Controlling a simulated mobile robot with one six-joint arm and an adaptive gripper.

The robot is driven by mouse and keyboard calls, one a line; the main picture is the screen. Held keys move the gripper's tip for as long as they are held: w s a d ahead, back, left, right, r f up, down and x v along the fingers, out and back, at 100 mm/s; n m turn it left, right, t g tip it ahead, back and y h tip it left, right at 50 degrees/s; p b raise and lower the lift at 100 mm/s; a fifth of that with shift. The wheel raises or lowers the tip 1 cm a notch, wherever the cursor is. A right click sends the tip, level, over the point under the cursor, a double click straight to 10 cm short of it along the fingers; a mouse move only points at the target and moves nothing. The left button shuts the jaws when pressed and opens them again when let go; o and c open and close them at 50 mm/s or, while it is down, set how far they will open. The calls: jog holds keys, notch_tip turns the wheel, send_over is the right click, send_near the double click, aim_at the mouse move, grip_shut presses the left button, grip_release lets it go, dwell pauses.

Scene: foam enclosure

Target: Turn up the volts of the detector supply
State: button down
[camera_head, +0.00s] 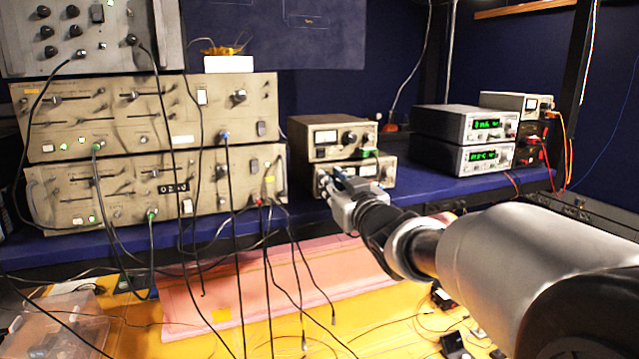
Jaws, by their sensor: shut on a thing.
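Two small beige supply units are stacked on the blue shelf in the middle. The upper unit (333,137) has a meter window and dark knobs. The lower unit (385,172) has a pale meter and is partly hidden by my arm. My gripper (333,179) reaches in from the right to the left part of the lower unit's front. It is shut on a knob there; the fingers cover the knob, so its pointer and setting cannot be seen. The meter reading is too small to make out. No label naming the detector supply is legible.
Large beige racks (150,115) with dangling cables stand at the left. Two stacked units with green displays (463,158) and a small meter unit (515,103) stand at the right. Below the blue shelf (60,245) are pink foam (290,280), loose cables and a clear box (60,325).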

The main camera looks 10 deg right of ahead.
jog(key=c, duration=1.4)
grip_release()
jog(key=v, duration=1.2)
jog(key=shift+f, duration=0.1)
jog(key=shift+f, duration=0.1)
